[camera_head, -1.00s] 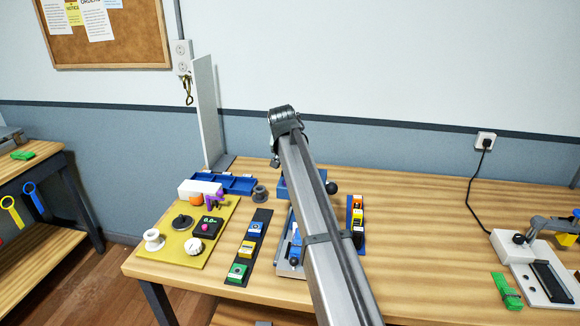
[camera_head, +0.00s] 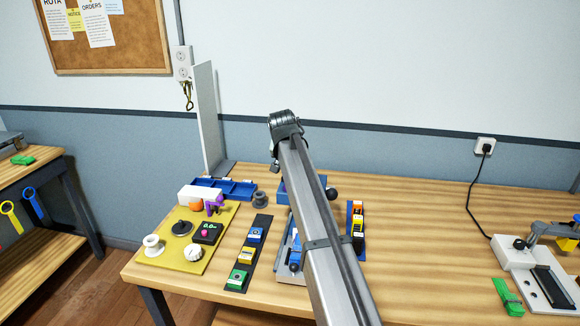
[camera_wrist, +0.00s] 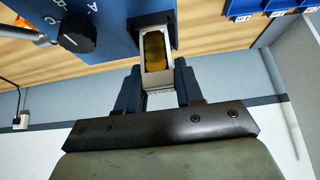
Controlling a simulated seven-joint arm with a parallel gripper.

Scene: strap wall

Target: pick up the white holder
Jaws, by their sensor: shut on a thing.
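The white holder (camera_wrist: 143,82) is a pale frame around an amber window, seen in the wrist view. My gripper (camera_wrist: 158,88) is shut on it, with one dark blue finger on each side. The holder's far end meets a dark slot piece on a blue box (camera_wrist: 105,30); I cannot tell how deep it sits in there. The box carries a black knob and white letters. In the head view, my arm hides the gripper and the holder, and only part of the blue box (camera_head: 283,192) shows behind the arm.
A yellow board (camera_head: 176,258) with small parts lies at the left, beside a dark strip (camera_head: 260,226) with coloured blocks. A blue tray (camera_head: 238,188) and an upright grey panel (camera_head: 208,115) stand behind. Another block strip (camera_head: 357,245) is right of my arm.

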